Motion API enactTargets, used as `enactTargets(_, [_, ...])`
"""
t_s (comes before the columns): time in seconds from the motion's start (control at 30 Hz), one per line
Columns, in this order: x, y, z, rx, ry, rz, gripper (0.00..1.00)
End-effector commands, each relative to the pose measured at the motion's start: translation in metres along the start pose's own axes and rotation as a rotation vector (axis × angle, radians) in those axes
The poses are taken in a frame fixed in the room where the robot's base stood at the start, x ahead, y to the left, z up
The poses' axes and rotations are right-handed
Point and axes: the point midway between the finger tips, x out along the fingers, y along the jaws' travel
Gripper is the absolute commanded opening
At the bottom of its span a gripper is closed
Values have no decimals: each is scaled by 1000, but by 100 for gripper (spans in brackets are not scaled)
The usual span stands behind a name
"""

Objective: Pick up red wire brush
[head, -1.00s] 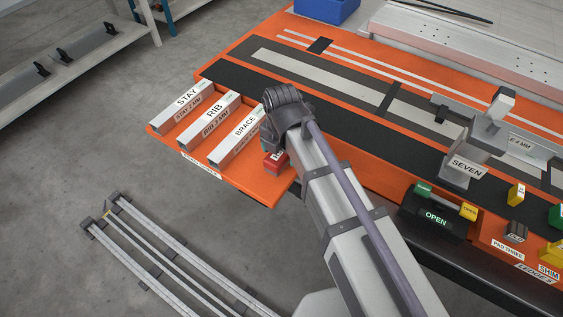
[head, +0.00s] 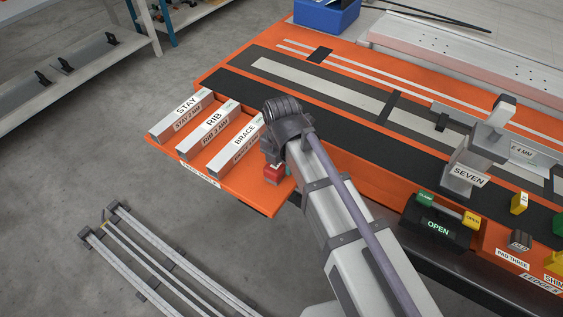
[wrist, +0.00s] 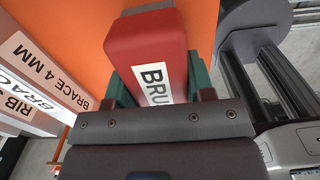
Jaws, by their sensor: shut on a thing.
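The red wire brush (wrist: 146,45) is a red block with a white label that reads "BRU", the rest of it cut off by my gripper. My gripper (wrist: 152,92) is shut on it, with a green finger on each side. In the head view the red brush (head: 275,172) shows below my wrist, at the right end of the orange shelf (head: 238,193). My arm hides much of it there. I cannot tell for sure whether it is clear of the shelf.
Labelled boxes STAY (head: 181,116), RIB (head: 208,132) and BRACE (head: 236,147) stand left of the brush. A black OPEN box (head: 436,226) and a grey clamp marked SEVEN (head: 478,160) stand on the right. A blue bin (head: 326,14) is at the back.

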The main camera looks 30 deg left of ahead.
Motion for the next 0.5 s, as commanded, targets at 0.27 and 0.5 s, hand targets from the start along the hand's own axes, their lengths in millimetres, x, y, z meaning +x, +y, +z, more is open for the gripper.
enactTargets(0.27, [-29,0,0,0,0,0,23])
enactTargets(0.5, [-89,0,0,0,0,0,23])
